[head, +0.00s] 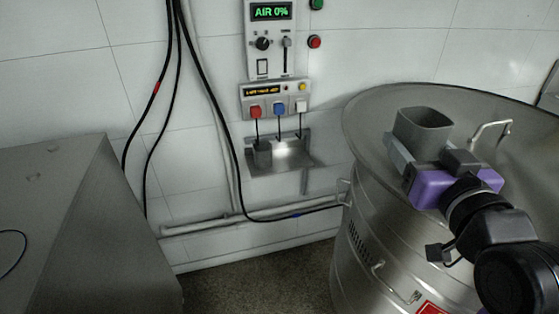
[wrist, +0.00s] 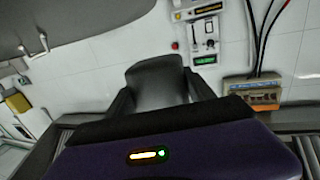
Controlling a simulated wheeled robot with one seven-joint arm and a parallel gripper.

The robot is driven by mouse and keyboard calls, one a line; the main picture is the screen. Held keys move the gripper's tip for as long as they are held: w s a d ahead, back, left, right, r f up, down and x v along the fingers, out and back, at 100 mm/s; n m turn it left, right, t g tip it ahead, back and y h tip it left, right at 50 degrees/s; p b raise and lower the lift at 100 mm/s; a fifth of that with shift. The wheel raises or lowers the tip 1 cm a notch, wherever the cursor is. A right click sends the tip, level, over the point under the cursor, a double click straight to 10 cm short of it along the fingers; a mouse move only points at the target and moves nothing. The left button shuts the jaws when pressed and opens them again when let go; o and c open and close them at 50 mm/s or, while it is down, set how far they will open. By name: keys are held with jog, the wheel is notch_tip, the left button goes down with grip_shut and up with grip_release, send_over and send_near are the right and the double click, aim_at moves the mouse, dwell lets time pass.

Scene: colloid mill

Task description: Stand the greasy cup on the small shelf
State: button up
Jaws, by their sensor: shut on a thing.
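A grey, squarish cup (head: 423,128) is held between the fingers of my gripper (head: 422,148), with its open mouth upward in the head view. In the wrist view the cup (wrist: 156,80) sits between the two dark fingers. No grease can be made out on it. The small shelf (head: 290,158) is a shiny metal ledge on the tiled wall, left of my gripper and apart from it.
A large round steel vessel (head: 360,160) stands at the right, below and behind my gripper. Control boxes (head: 270,100) with hanging plugs are above the shelf. Black cables (head: 215,105) run down left of it. A grey cabinet (head: 60,200) fills the left. The shelf's right part is bare.

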jog(key=s+f, duration=0.4)
jog(key=f, duration=1)
jog(key=s+f, duration=0.4)
jog(key=f, duration=1.1)
jog(key=s+f+h, duration=0.1)
jog(key=s+f, duration=0.3)
jog(key=f, duration=1)
jog(key=shift+a+f+m, duration=0.35)
jog(key=shift+a+m, duration=0.05)
